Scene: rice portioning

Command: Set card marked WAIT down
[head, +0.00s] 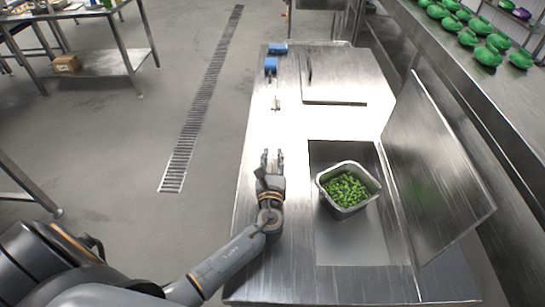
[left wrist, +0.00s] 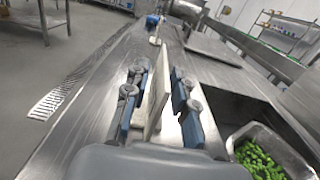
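A thin pale card (left wrist: 156,106) shows nearly edge-on in the left wrist view, upright and slightly tilted, between the two fingers of my left gripper (left wrist: 160,88). No marking on it can be read from here. Whether the fingers press on the card or stand just clear of it is unclear. In the head view my left gripper (head: 272,158) is over the left part of the steel table (head: 262,212), pointing toward its far end. I cannot tell whether the card's lower edge touches the table. My right gripper is not in view.
A tray of green vegetables (head: 345,212) stands right of my left gripper, in a recessed part of the table. Blue items (head: 271,66) and a small pale item (head: 276,103) lie farther along. A steel panel (head: 432,165) leans at the right. Table between gripper and pale item is clear.

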